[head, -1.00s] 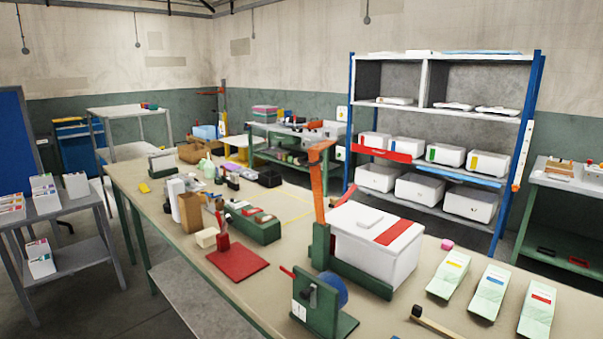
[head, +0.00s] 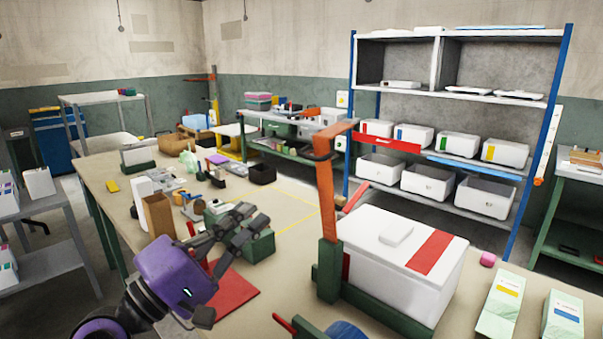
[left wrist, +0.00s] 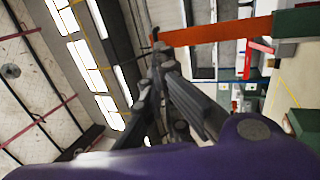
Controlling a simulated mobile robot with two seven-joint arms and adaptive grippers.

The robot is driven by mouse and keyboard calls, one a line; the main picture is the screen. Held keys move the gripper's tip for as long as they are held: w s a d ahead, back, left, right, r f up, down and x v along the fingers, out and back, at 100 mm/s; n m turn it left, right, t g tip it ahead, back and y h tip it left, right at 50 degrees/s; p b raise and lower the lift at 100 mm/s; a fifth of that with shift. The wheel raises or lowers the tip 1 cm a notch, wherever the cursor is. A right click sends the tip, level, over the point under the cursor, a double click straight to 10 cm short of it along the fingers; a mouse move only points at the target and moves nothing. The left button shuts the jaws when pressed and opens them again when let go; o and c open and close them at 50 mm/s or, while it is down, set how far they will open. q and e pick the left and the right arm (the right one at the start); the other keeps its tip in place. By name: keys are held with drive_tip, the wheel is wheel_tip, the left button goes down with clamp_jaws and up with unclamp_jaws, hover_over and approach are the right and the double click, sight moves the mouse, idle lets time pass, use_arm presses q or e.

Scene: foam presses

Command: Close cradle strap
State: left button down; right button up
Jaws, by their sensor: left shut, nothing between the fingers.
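The cradle (head: 385,312) is a green frame around a white box (head: 385,258) with a red stripe across its lid. Its orange strap (head: 326,195) stands upright from the green post at the left end, its bent top end above the box and off the lid. My left gripper (head: 252,222) is shut and empty, left of the strap and apart from it in the head view. In the left wrist view its fingers (left wrist: 162,68) are together, and the strap (left wrist: 215,32) runs sideways beyond them. My right gripper is not in view.
A red plate (head: 235,292) lies below my left gripper. A green block (head: 258,247) and a brown box (head: 158,215) stand close by it. A green stand with a blue roll (head: 345,332) is at the front. Pale packs (head: 500,303) lie right of the cradle.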

use_arm(q)
drive_tip(key=p+x, duration=0.3)
drive_tip(key=x, duration=0.9)
drive_tip(key=shift+w+d+r+p, duration=0.2)
drive_tip(key=shift+w+d+p, duration=0.05)
drive_tip(key=shift+p, duration=0.05)
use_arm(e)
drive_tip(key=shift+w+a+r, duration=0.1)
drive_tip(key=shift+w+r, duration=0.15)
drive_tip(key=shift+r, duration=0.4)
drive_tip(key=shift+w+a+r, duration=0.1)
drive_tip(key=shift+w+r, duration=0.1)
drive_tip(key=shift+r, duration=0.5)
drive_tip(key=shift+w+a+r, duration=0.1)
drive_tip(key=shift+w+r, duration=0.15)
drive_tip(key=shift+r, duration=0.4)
use_arm(q)
drive_tip(key=shift+w, duration=0.1)
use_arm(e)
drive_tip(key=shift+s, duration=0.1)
